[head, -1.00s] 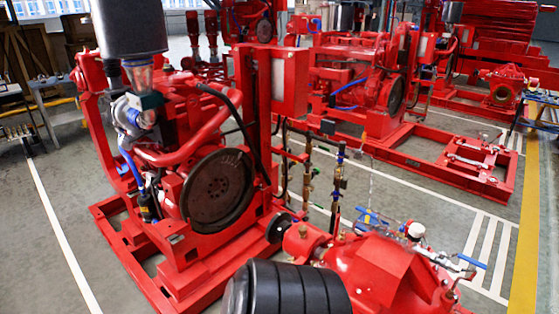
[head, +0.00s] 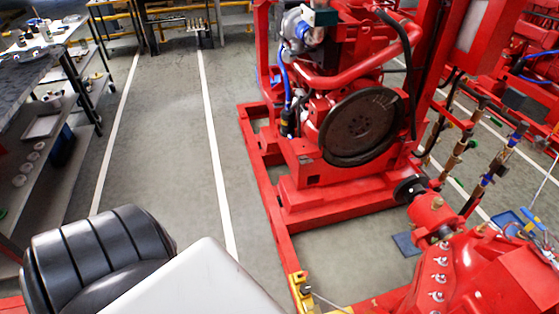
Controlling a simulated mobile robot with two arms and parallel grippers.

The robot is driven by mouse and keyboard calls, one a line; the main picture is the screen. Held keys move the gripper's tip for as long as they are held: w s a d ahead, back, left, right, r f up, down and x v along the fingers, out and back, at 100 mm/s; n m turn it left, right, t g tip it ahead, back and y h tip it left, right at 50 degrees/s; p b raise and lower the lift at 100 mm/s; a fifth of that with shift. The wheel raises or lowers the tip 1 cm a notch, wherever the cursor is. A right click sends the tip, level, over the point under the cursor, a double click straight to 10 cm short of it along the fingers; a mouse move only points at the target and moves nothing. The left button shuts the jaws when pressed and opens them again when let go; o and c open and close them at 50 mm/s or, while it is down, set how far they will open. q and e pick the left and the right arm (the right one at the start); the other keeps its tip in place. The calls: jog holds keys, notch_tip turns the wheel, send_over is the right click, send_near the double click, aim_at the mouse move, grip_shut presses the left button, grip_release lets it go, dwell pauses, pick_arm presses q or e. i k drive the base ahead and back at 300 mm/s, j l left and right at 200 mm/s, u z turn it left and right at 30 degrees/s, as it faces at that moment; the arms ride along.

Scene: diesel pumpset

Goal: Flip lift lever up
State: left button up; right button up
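I cannot make out a lift lever for certain in the head view. The red diesel pumpset stands at the centre right, with its red engine block (head: 330,60) and a dark round flywheel (head: 360,126) facing me. Its red base frame (head: 262,190) runs along the floor towards me. A small yellow fitting (head: 302,292) with a thin cable sits at the frame's near end. The red pump casing (head: 455,275) fills the lower right corner. Neither of my grippers is in view.
A workbench with shelves (head: 35,135) stands at the left, and a table with small items (head: 45,35) is behind it. Grey floor (head: 160,130) with white lines lies open between the bench and the pumpset. Brass-and-blue pipes (head: 500,155) rise at the right.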

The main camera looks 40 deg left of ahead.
aim_at(303, 274)
jog(key=u, duration=1.15)
